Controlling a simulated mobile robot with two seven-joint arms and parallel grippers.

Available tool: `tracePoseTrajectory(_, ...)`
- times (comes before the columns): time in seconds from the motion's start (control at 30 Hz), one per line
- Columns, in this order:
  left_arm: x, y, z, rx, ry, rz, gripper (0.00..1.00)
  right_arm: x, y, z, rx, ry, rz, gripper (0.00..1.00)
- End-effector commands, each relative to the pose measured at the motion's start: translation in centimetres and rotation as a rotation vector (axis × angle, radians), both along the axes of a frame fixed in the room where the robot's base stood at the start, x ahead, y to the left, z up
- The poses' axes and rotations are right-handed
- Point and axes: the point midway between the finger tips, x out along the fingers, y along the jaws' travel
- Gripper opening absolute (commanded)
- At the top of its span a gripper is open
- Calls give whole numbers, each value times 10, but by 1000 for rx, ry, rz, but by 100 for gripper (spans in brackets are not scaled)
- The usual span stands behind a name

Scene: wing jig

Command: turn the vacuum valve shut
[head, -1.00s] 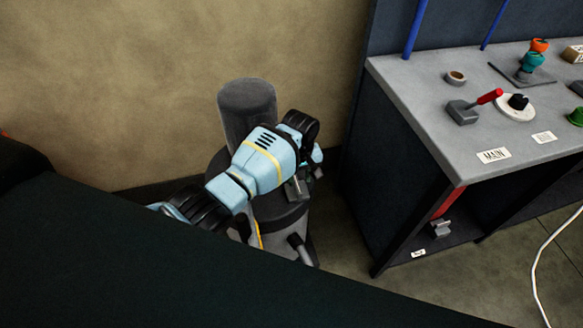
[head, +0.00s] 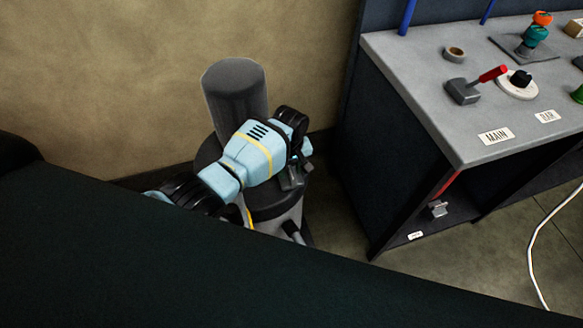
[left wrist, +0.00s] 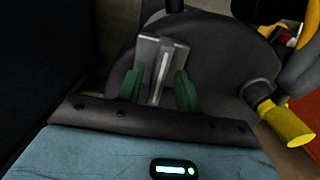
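In the left wrist view, a grey valve handle (left wrist: 162,65) with a pale line along it stands on a dark round body (left wrist: 215,65). The green fingertips of my left gripper (left wrist: 160,88) are on either side of the handle, with dark gaps seeming to show between. I cannot tell whether either finger touches it. In the head view, my left arm reaches over the dark and grey upright vacuum unit (head: 235,95) in the corner. My left gripper (head: 293,176) is low at its right side, and its fingertips are hard to make out there. My right gripper is out of view.
A grey-topped bench (head: 430,100) with a red-handled lever (head: 480,80) stands to the right. A yellow-ended piece (left wrist: 285,122) is right of my fingers. A white cable (head: 533,250) lies on the floor. A dark surface (head: 200,270) fills the front.

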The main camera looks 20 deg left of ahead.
Motion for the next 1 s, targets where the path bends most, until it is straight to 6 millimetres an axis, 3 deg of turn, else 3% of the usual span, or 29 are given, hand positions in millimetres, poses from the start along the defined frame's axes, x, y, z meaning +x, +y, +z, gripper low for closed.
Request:
tracePoseTrajectory(0.1,0,0,-8,-1,-1,0,35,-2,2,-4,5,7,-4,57)
tracePoseTrajectory(0.4,1,0,-8,-1,-4,0,35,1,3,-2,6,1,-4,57)
tracePoseTrajectory(0.7,1,0,-8,-1,-3,0,0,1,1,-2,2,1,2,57)
tracePoseTrajectory(1.0,1,0,-8,-1,-3,-21,0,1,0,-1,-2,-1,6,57)
